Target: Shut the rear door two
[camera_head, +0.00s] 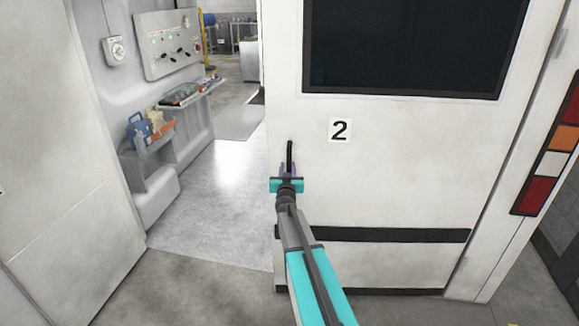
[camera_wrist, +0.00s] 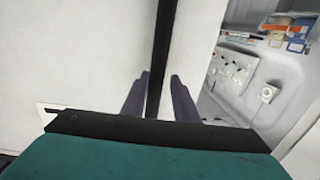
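The rear door two (camera_head: 400,155) is a white panel with a "2" label and a dark window, right of centre in the head view. It stands open, with a wide gap to its left showing the interior. Its black upright handle (camera_head: 290,155) is at its left edge. My gripper (camera_head: 288,172) is at this handle. In the wrist view the handle (camera_wrist: 161,50) runs between my two grey fingers (camera_wrist: 160,76). A pale gap shows between the bar and the right finger, so the fingers look open around it. Contact on the left side is unclear.
A white panel (camera_head: 60,200) stands at the left of the opening. Inside are a control panel (camera_head: 168,45), a shelf (camera_head: 190,95) and a bin of coloured items (camera_head: 148,135). The floor (camera_head: 215,200) in the opening is clear. A light strip (camera_head: 550,150) is on the right.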

